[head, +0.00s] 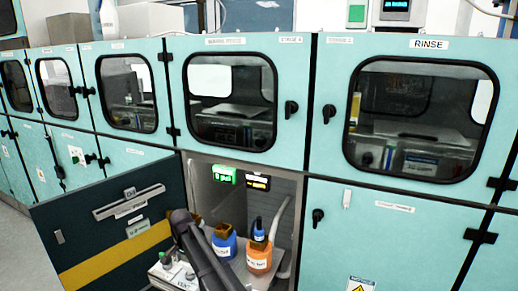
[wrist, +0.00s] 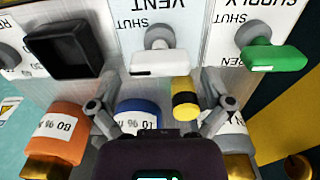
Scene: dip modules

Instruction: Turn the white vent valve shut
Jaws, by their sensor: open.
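In the wrist view the white vent valve handle (wrist: 158,63) sits on a grey round stem on a white panel. The handle lies crosswise in the picture, below the upside-down words VENT and SHUT. My gripper (wrist: 158,88) is open, its fingers spread to either side of and just below the handle, with nothing between them touching it that I can see. In the head view my dark arm reaches into the open bay; the fingers and the white handle cannot be made out there.
A green supply handle (wrist: 275,58) is right of the white one, a black square handle (wrist: 75,50) left. An orange bottle (wrist: 52,135), a blue bottle (wrist: 137,112) and a yellow-black object (wrist: 185,98) are close by. A dark open door (head: 105,230) stands left.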

